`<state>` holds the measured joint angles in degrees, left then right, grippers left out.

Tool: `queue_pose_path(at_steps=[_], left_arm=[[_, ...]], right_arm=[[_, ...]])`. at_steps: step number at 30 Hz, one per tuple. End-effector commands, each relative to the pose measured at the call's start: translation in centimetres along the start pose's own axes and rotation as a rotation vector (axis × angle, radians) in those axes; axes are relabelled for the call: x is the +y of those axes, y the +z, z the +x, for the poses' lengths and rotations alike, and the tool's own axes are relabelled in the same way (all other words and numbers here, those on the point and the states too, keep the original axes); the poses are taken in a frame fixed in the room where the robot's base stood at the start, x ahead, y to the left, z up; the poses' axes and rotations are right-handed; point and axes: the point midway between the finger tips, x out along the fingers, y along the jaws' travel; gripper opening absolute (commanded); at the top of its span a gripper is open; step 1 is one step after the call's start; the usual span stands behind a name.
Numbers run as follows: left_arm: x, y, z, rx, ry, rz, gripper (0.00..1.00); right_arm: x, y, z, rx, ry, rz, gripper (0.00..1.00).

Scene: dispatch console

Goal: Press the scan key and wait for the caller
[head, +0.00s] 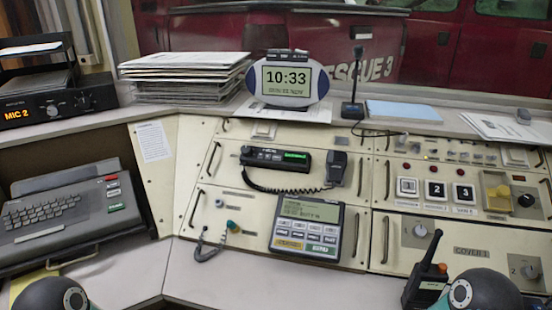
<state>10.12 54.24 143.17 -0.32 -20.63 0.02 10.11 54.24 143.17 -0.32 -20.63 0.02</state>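A grey keypad unit (308,228) with a lit greenish text display lies on the sloped console, right of centre. Under its display are rows of small keys, with a yellow key (290,243) and a green key (321,250) along the bottom. The key labels are too small to read, so I cannot tell which is the scan key. A black radio (275,157) with a green display sits above it, with a handset (337,167) on a coiled cord. Neither gripper shows; only rounded dark parts of my arms appear at the bottom left and bottom right corners.
A handheld radio (425,275) stands at the lower right. Numbered buttons (436,190) and a yellow guarded switch (496,191) are at right. A keyboard terminal (72,212) is at left. A clock (287,80) reads 10:33.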

Motion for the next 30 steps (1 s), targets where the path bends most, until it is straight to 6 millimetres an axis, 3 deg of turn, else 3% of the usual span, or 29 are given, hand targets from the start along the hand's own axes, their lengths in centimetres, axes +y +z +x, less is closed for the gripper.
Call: queue_pose_path(at_steps=[1,6,30], left_arm=[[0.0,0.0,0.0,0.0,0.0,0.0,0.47],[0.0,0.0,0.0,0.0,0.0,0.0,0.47],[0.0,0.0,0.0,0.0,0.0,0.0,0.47]], right_arm=[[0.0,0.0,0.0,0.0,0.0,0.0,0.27],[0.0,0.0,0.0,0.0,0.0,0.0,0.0],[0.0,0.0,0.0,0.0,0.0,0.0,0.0]])
